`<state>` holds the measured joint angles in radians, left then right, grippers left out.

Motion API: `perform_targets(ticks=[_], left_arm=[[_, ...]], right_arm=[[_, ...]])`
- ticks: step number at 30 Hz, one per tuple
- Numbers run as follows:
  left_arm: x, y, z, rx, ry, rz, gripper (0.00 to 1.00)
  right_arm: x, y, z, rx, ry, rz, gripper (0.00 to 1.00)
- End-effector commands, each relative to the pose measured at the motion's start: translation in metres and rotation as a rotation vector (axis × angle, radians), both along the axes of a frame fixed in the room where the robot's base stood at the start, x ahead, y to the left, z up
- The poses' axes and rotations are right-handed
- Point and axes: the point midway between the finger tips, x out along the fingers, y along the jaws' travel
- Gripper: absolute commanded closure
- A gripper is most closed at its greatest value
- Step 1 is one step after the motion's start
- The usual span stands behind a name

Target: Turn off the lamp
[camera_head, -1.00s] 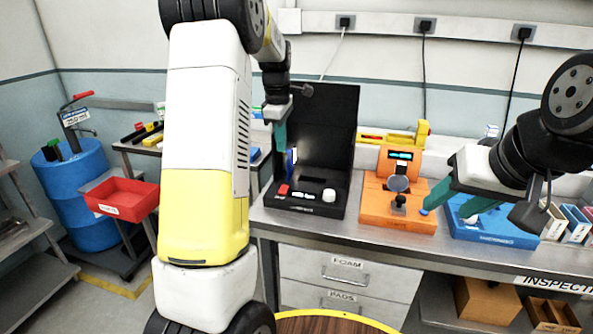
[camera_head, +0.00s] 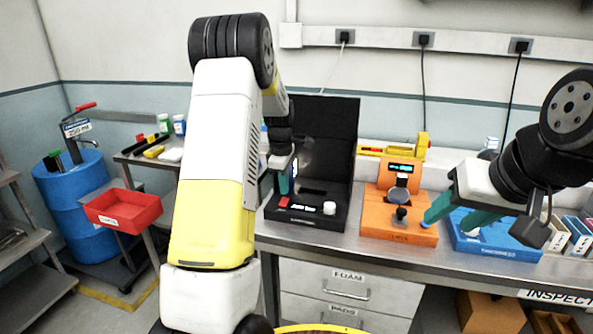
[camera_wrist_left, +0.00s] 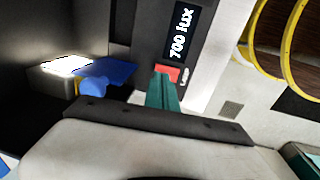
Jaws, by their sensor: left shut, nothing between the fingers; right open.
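The black case (camera_head: 310,222) stands open on the bench with its dark lid upright behind. On its front panel are a small red switch (camera_head: 284,201) and a white knob (camera_head: 329,208). In the left wrist view the lamp (camera_wrist_left: 67,65) has a bright white face beside a blue part, and a display (camera_wrist_left: 180,33) reads 700 lux. My left gripper (camera_head: 284,188) is shut and empty, pointing down just above the switch. In the left wrist view its green tips (camera_wrist_left: 164,78) overlap the red switch (camera_wrist_left: 173,71); contact cannot be told. My right gripper (camera_head: 452,224) is open.
An orange device (camera_head: 395,224) with a lit display stands right of the case. A blue tray (camera_head: 500,250) lies under my right gripper. A red bin (camera_head: 125,210) is at the left. The bench's front strip is clear.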

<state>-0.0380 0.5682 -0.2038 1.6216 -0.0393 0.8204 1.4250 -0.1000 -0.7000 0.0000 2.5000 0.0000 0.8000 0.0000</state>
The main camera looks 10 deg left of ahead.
Motion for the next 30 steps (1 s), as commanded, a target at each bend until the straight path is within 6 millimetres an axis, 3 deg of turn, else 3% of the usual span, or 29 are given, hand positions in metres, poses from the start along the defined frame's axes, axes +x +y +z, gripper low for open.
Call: perform_targets(ticks=[7, 30], left_arm=[[0.003, 0.000, -0.024, 0.000, 0.001, 0.000, 1.00], [0.003, 0.000, -0.031, 0.000, 0.003, 0.000, 1.00]], right_arm=[[0.000, 0.000, 0.000, 0.000, 0.000, 0.000, 0.51], [0.000, 0.000, 0.000, 0.000, 0.000, 0.000, 0.51]])
